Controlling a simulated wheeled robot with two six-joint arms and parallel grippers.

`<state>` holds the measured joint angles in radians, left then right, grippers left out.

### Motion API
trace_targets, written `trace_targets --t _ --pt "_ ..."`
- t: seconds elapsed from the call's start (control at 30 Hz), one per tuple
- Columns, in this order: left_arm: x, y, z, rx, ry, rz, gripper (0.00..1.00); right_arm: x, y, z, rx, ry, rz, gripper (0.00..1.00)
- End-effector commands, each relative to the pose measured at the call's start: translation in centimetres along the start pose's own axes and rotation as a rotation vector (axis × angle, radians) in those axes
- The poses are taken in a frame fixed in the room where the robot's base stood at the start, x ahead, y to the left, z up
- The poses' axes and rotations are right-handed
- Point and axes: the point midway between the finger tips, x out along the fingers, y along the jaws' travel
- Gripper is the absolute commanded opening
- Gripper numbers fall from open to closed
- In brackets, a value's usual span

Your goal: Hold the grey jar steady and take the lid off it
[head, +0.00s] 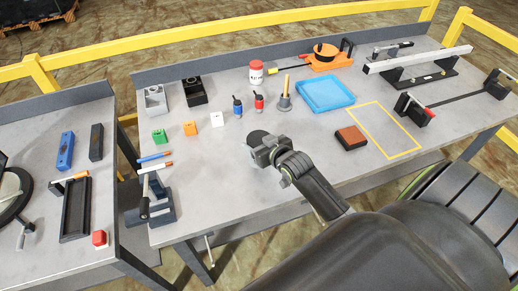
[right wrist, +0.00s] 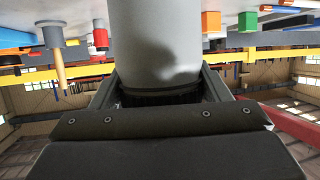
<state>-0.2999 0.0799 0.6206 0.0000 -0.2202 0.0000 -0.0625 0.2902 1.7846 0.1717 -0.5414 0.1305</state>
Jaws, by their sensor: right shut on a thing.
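The grey jar (right wrist: 165,40) fills the upper middle of the right wrist view as a smooth grey cylinder, with a dark band at its lower end in that picture. My right gripper (head: 264,150) is shut on the jar over the front middle of the bench, and its jaws also show in the right wrist view (right wrist: 165,92). A dark round top (head: 257,137), which looks like the lid, shows just beyond the gripper in the head view. The gripper hides most of the jar there. I cannot tell whether the jar touches the bench. My left gripper is not in view.
Coloured blocks (head: 190,127) stand left. The bench front beside the gripper is clear.

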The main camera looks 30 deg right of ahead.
Motion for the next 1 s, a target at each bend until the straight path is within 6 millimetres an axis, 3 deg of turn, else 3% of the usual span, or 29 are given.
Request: trace_targets --t 0.1,0.3,0.63,0.77,1.0 --pt "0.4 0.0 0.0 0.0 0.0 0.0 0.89 -0.8 0.0 -2.3 -0.004 0.008 -0.001 0.25" --pt "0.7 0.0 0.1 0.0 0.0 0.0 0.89 -1.9 0.0 -4.9 -0.004 0.006 -0.001 0.25" --pt "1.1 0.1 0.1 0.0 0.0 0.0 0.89 -2.8 -0.6 -5.8 -0.002 0.002 -0.016 0.25" --pt "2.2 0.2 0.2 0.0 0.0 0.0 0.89 -4.2 -2.5 -5.5 -0.014 -0.004 -0.078 0.25" --pt "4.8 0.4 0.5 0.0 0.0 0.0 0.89 -9.5 -8.1 -5.1 -0.088 -0.01 -0.282 0.25"
